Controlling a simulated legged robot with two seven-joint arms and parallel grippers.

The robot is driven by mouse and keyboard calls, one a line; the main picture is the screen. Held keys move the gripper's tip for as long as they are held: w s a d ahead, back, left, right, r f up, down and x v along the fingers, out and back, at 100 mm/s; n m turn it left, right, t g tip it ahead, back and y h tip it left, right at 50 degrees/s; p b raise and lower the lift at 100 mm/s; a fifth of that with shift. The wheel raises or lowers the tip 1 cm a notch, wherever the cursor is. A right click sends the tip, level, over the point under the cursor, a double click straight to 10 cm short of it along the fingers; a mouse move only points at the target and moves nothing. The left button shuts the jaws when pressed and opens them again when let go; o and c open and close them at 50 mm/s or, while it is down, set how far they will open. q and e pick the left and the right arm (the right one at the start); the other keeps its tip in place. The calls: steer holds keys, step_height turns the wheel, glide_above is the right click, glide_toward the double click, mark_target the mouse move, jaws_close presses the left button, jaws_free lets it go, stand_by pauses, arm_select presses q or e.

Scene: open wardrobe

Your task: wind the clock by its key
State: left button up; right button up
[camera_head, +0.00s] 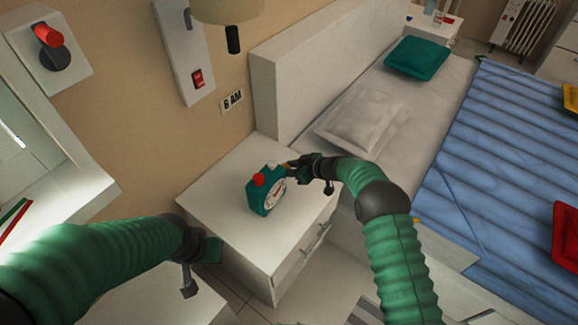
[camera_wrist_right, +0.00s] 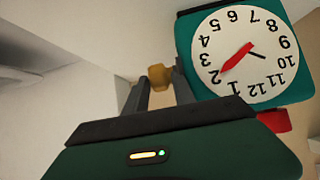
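The teal alarm clock (camera_head: 262,193) with red parts on top stands on the white nightstand (camera_head: 225,190). Its white dial (camera_wrist_right: 247,53) appears upside down in the right wrist view, with a red hand and a black hand. The brass-coloured key (camera_wrist_right: 160,76) shows beside the clock. My right gripper (camera_head: 291,167) is at the clock's right side. In the right wrist view its two fingers (camera_wrist_right: 162,82) stand apart, one on each side of the key; whether they press on it is unclear. My left gripper (camera_head: 200,280) hangs low in front of the nightstand, its fingers unclear.
A bed with a grey pillow (camera_head: 362,122), a teal cushion (camera_head: 417,58) and a blue cover (camera_head: 500,150) lies to the right. The nightstand top around the clock is clear.

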steer(key=shift+w+r, duration=0.1)
steer(key=shift+r, duration=0.1)
